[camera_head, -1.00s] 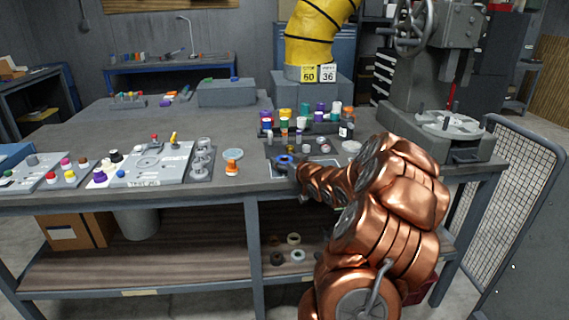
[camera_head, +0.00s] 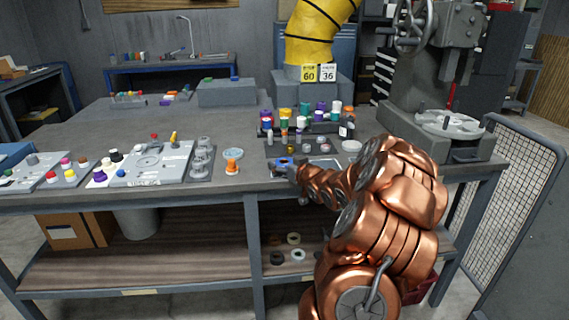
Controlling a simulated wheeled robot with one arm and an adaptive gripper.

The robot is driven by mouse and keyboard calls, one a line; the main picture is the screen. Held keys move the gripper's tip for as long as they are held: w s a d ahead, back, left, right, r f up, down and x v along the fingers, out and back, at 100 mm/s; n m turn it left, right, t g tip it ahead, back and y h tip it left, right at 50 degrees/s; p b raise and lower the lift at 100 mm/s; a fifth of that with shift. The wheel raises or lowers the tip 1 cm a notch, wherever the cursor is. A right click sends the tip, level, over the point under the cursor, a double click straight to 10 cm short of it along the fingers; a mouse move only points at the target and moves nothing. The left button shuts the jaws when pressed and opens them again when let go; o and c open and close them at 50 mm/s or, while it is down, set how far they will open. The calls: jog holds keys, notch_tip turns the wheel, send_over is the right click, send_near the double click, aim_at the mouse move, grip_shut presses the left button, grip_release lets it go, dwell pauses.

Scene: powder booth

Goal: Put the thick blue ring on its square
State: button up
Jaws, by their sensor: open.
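A small blue ring-like piece (camera_head: 282,161) is at the front of the bench, just left of my arm's end. My gripper (camera_head: 287,168) is right at it and covers part of it. The gripper is open, but its fingers are tiny and blend with the dark mat, so I cannot tell whether they touch the ring or surround it. No square for the ring can be made out; one may be hidden behind my arm.
An orange spool (camera_head: 232,167) stands left of the gripper. A grey panel (camera_head: 150,165) lies further left. Behind the gripper stands a crowded rack of colored bottles (camera_head: 305,118). A heavy grey machine (camera_head: 440,130) stands at right. Several loose rings (camera_head: 297,255) lie on the lower shelf.

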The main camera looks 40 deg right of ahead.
jog(key=shift+r, duration=0.2)
jog(key=v, duration=1.2)
jog(key=shift+b, duration=0.3)
jog(key=shift+a+f, duration=0.1)
